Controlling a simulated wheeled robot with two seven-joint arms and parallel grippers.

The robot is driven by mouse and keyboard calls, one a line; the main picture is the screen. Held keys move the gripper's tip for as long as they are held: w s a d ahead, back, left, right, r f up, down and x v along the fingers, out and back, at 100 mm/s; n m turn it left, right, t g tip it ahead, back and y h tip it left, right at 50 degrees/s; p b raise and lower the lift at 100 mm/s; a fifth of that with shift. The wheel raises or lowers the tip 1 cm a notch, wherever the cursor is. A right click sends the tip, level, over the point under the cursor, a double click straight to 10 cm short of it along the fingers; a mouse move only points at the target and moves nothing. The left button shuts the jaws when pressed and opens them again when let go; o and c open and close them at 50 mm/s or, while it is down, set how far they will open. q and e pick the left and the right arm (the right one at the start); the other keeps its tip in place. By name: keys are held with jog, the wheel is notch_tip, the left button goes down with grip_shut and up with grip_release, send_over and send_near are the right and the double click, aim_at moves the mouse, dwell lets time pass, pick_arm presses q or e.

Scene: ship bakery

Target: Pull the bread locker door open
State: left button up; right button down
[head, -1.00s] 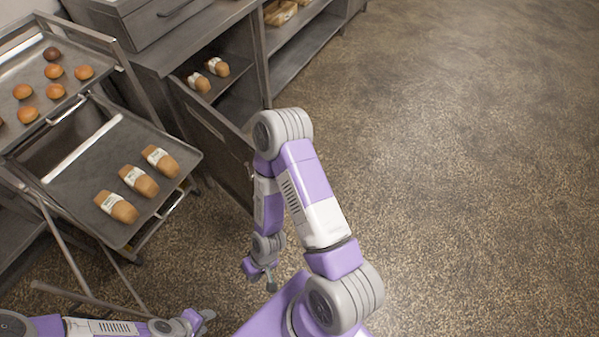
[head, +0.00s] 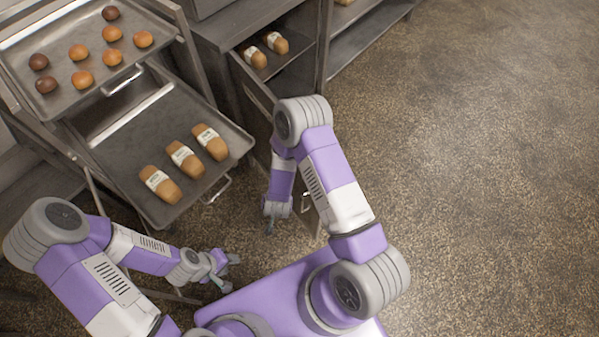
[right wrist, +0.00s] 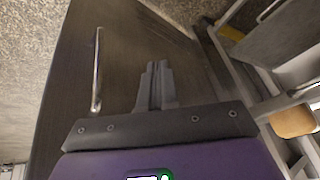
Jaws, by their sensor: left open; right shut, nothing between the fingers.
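The bread locker door (head: 262,92) stands swung out from the locker (head: 300,78), and two wrapped loaves (head: 266,50) show inside. In the right wrist view the door is a dark flat panel (right wrist: 75,45) with a long metal bar handle (right wrist: 97,70). The handle also shows low on the door in the head view (head: 306,201). My right gripper (head: 270,228) is on the door's outer face side. In the right wrist view its fingers (right wrist: 157,75) are shut and empty, beside the handle and apart from it. My left gripper (head: 231,272) is open and empty, low and left of the door.
A rack at left holds an upper tray (head: 60,88) of several buns and a lower tray (head: 135,137) with three wrapped loaves. The lower tray juts out close to the door and my right arm. Open floor (head: 480,170) lies to the right.

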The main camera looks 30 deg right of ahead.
jog(key=w+d+r+m+t+h, duration=0.15)
jog(key=w+r+m+h, duration=0.35)
jog(key=h, duration=0.5)
jog(key=s+a+r+m+g+h+b, duration=0.1)
jog(key=s+a+r+m+g+h, duration=0.35)
jog(key=s+h, duration=0.2)
jog(key=w+d+b, duration=0.1)
jog(key=w+d, duration=0.1)
jog(key=d, duration=1.1)
jog(key=shift+t, duration=0.4)
jog(key=shift+m, duration=0.25)
